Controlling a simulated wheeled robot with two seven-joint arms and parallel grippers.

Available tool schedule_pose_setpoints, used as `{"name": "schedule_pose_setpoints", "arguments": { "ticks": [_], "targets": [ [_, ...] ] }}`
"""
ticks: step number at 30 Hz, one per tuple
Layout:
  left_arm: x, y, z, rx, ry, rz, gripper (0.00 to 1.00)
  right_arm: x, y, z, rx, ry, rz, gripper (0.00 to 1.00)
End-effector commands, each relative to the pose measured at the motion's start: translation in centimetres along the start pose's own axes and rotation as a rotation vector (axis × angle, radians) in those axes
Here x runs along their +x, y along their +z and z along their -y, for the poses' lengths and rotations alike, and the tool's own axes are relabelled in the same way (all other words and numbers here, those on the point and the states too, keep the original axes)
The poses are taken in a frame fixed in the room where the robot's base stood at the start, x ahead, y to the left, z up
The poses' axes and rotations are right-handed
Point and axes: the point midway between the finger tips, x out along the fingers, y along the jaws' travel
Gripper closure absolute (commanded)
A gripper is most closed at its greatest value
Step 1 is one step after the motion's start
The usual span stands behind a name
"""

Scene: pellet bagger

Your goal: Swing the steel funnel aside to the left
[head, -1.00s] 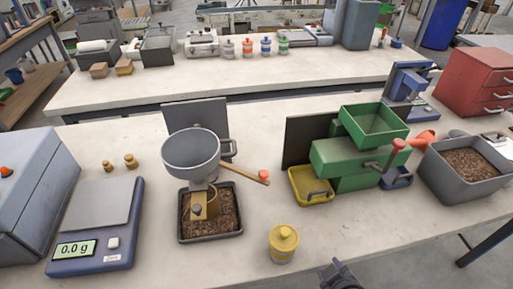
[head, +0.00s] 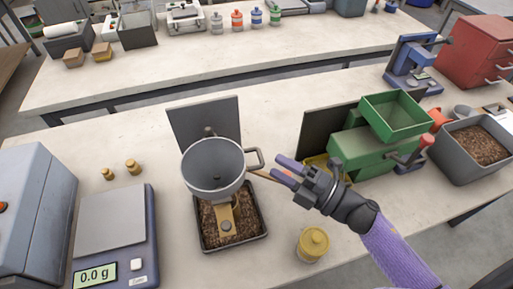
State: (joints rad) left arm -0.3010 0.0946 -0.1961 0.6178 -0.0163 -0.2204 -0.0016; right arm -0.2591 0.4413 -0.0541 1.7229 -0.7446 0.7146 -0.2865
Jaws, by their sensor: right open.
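The grey steel funnel (head: 213,166) stands at the centre of the table, above a dark tray of brown pellets (head: 252,236). A brass-coloured part (head: 224,218) sits below the funnel. A loop handle (head: 256,160) sticks out from the funnel's right side. My right gripper (head: 282,168) is open and empty, just right of the handle and apart from it in the picture. Its fingers point left toward the handle. My left gripper is not in view.
A scale (head: 113,232) reading 0.0 g and two brass weights (head: 132,166) are at left. A yellow-lidded jar (head: 313,244) stands in front of my right arm. A green machine (head: 360,152) stands at right. A dark upright panel (head: 205,118) is behind the funnel.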

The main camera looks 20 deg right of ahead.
Motion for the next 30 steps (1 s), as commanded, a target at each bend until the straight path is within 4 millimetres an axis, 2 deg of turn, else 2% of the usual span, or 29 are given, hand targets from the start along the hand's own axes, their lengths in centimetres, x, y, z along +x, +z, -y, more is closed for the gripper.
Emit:
{"name": "schedule_pose_setpoints", "arguments": {
  "ticks": [3,7,12,18,25,30],
  "targets": [
    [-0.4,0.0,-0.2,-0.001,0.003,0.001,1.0,2.5,0.0,-0.2,-0.001,0.003,0.0,0.51],
    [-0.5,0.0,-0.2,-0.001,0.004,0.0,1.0,4.3,0.0,-0.1,0.002,0.002,0.001,0.51],
    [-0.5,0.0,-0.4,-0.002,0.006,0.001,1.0,5.1,0.0,0.0,0.003,0.0,0.003,0.51],
    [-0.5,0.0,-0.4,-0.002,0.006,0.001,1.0,5.1,0.0,0.0,0.003,0.0,0.003,0.51],
    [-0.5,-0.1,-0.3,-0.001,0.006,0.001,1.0,5.1,0.0,0.0,0.003,0.0,0.003,1.0],
    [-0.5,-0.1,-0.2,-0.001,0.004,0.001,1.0,5.1,0.0,-0.1,0.003,0.002,0.002,1.0]
  ]
}}
